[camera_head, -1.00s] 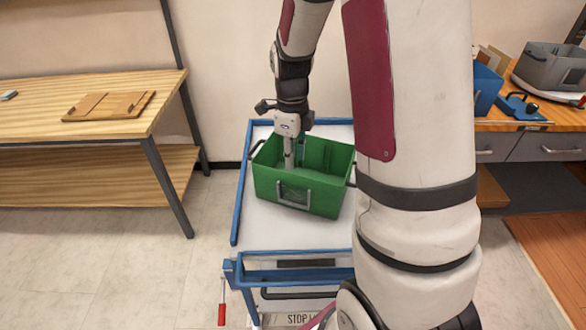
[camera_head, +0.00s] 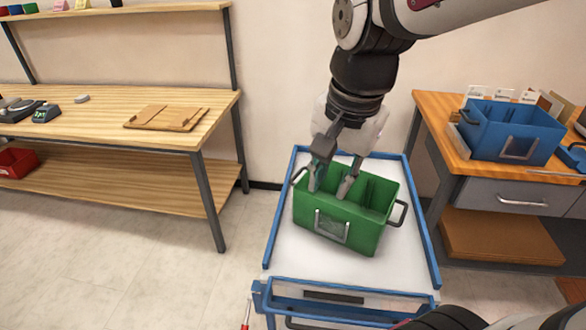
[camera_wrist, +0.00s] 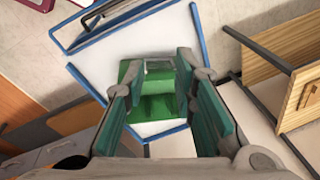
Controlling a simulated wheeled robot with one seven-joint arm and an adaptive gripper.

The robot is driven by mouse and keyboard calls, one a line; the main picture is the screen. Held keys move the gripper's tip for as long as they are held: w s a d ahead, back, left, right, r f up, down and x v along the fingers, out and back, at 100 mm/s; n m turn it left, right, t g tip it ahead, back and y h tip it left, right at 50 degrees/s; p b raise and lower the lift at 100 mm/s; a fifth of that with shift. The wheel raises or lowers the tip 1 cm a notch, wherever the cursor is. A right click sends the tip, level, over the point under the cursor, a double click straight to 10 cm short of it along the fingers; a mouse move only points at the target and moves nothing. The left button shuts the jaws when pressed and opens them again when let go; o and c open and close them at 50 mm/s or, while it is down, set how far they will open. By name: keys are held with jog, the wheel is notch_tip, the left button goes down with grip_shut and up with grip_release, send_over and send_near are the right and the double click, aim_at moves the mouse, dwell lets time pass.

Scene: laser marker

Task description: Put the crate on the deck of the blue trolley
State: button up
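The green crate (camera_head: 340,236) stands upright on the white deck (camera_head: 290,257) of the blue trolley (camera_head: 428,235). It has grey handles at its ends and a label holder on its front. My gripper (camera_head: 329,192) is over the crate, its two fingers apart and pointing down. In the head view the fingertips overlap the crate's opening; I cannot tell how deep they are. In the wrist view the crate (camera_wrist: 152,108) shows between the open fingers (camera_wrist: 160,75), with nothing held. The gripper hides part of the crate's far wall.
A blue crate (camera_head: 508,132) stands on the wooden bench (camera_head: 433,105) at right. A wooden table (camera_head: 90,125) with a brown board (camera_head: 167,118) is at left. The floor (camera_head: 150,265) between table and trolley is clear.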

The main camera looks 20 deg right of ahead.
jog(key=s+a+n+t, duration=0.1)
jog(key=s+a+n, duration=0.2)
jog(key=s+n, duration=0.6)
jog(key=shift+s+a+r+n, duration=0.2)
jog(key=shift+s+r+n, duration=0.15)
jog(key=shift+n, duration=0.85)
